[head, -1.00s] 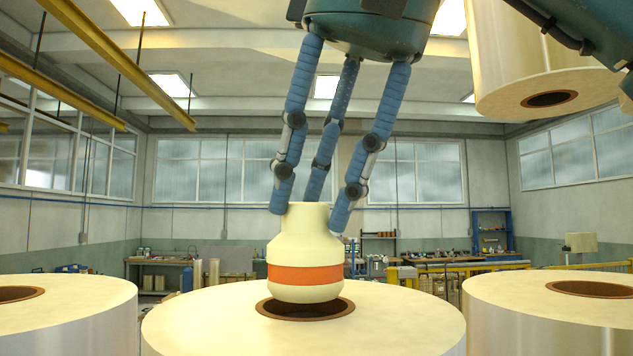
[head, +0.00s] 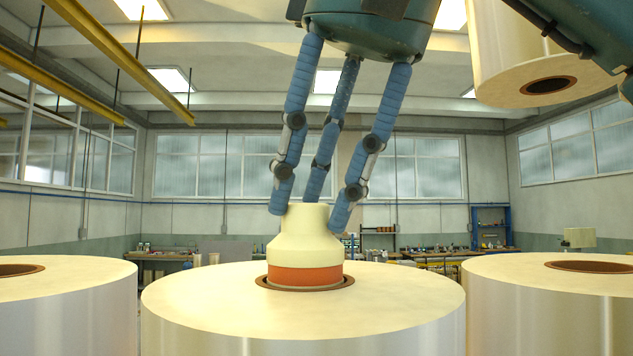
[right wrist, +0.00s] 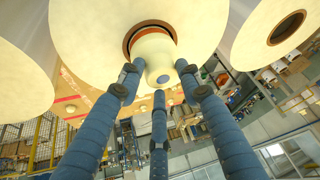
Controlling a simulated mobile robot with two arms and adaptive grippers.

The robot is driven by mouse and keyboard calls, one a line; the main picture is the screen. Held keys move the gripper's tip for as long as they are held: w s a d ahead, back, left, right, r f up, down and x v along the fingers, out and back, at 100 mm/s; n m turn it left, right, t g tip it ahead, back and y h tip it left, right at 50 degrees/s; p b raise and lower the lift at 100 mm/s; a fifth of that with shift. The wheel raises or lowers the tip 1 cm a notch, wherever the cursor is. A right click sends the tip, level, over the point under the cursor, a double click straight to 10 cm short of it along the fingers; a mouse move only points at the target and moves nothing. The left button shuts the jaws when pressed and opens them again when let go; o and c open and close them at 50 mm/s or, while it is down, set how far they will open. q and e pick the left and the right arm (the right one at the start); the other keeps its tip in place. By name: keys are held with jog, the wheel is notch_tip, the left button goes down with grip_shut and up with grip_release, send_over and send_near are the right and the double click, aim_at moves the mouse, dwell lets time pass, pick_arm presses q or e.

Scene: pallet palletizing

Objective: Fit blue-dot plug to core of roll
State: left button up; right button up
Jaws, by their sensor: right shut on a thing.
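The cream plug (head: 305,242) with an orange band stands upright at the core (head: 348,283) of the middle roll (head: 220,300). Its lower end is down in the brown-rimmed opening, with much of the band showing just above the rim. My right gripper (head: 312,207) has three blue fingers, shut on the plug's narrow neck from above. In the right wrist view the plug (right wrist: 150,48) sits against the core ring, with a dark crescent-shaped gap on one side. My left gripper is out of view.
Other rolls stand close at the left (head: 60,285) and right (head: 560,300). Another roll (head: 520,60) hangs at the upper right. Workbenches and shelves line the far wall. Air around the plug's sides is clear.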

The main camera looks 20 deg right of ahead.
jog(key=shift+f, duration=0.1)
dwell(0.5)
jog(key=o, duration=1.3)
